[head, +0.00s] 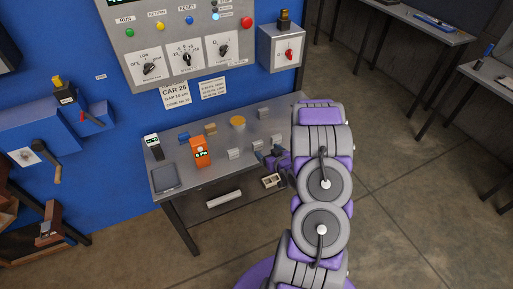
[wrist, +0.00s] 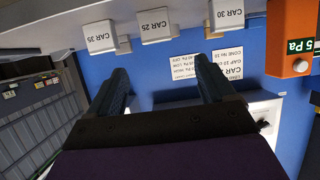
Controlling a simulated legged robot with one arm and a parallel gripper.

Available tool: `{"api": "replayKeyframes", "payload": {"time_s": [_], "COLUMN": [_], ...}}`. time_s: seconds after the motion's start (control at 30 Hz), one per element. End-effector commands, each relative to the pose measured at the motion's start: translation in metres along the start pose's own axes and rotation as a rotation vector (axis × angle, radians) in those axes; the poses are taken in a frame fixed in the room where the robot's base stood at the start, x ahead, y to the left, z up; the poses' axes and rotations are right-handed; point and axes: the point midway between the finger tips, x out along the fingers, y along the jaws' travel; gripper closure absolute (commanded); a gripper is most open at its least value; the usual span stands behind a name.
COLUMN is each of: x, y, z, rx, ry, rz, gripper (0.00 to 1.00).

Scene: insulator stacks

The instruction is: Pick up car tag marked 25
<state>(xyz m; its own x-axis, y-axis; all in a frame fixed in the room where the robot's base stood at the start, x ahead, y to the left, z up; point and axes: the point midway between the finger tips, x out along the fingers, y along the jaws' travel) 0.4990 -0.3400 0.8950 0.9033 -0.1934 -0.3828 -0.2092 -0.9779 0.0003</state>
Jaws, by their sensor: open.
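The tag marked CAR 25 (wrist: 154,26) is a small light block, upside down in the wrist view, between the tag CAR 35 (wrist: 100,37) and the tag CAR 30 (wrist: 225,15). In the head view, several small grey tags stand on the metal table (head: 223,188). Their lettering is too small to read there. By its middle place in the row, the CAR 25 tag appears to be this one (head: 257,145). My gripper (wrist: 160,82) is open and empty, with the tag beyond its fingertips and apart from them. In the head view my gripper (head: 277,160) is at the table's front right, partly hidden by my arm.
An orange meter (head: 200,151) reading 5 Pa stands left of the tags; it also shows in the wrist view (wrist: 290,35). A round tan disc (head: 237,122) lies behind. A control panel (head: 185,45) and CAR 25 notice (head: 174,95) are on the blue wall.

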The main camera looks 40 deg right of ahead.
Motion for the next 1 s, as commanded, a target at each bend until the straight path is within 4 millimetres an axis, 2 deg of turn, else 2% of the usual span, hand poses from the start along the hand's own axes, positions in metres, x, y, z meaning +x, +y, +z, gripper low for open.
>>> {"api": "replayKeyframes", "payload": {"time_s": [0.1, 0.3, 0.63, 0.9, 1.0], "x": [0.025, 0.054, 0.071, 0.107, 0.114], "y": [-0.001, 0.000, 0.000, 0.001, 0.001], "z": [0.001, 0.001, 0.002, 0.005, 0.006], "rx": [0.000, -0.001, -0.002, -0.003, -0.001], "ry": [0.003, 0.000, 0.001, 0.004, 0.001], "rz": [0.000, 0.000, 0.002, 0.000, 0.001], "gripper": [0.17, 0.17, 0.17, 0.17, 0.17]}}
